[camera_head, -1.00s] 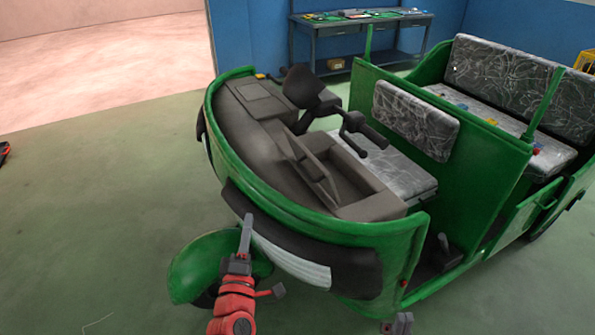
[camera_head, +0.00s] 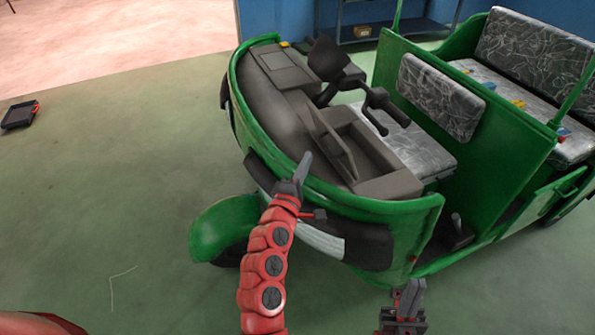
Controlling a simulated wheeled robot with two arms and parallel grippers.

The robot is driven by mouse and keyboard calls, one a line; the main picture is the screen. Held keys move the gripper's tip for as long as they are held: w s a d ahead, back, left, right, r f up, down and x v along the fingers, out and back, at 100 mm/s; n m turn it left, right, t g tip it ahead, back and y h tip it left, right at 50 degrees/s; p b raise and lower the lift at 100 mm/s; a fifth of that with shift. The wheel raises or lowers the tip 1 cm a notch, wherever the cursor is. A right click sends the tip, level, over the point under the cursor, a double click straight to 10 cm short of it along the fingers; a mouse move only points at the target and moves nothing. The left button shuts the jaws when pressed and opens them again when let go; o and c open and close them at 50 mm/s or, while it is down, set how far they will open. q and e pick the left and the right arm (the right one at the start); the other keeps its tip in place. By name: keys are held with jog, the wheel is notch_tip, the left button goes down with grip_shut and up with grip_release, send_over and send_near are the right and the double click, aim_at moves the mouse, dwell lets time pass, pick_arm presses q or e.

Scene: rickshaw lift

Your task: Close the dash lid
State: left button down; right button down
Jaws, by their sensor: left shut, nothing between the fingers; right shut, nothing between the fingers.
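The dash lid (camera_head: 327,142) stands raised and tilted over the open dash compartment (camera_head: 368,155) of the green rickshaw (camera_head: 480,195). My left gripper (camera_head: 303,165), on the red arm, is shut and empty. In the picture its tip is just in front of the dash's front edge, a little below the lid's lower part; I cannot tell whether it touches the dash. My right gripper (camera_head: 413,290) is shut and empty at the bottom edge, low in front of the rickshaw's right front corner. It is apart from the lid.
The handlebar (camera_head: 378,100) rises behind the lid. A second panel (camera_head: 285,68) lies flat on the dash's left part. A green front fender (camera_head: 222,225) sticks out below.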

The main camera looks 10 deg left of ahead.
pick_arm(q)
jog(key=shift+w+d+r+p, duration=0.15)
jog(key=shift+w+d+r, duration=0.05)
jog(key=shift+d, duration=0.2)
jog(key=shift+w+d+r+p, duration=0.15)
jog(key=shift+w+d+r, duration=0.05)
jog(key=shift+d, duration=0.15)
jog(key=shift+w+d+f, duration=0.15)
jog(key=shift+w+d, duration=0.15)
jog(key=shift+d, duration=0.35)
jog(key=shift+p, duration=0.35)
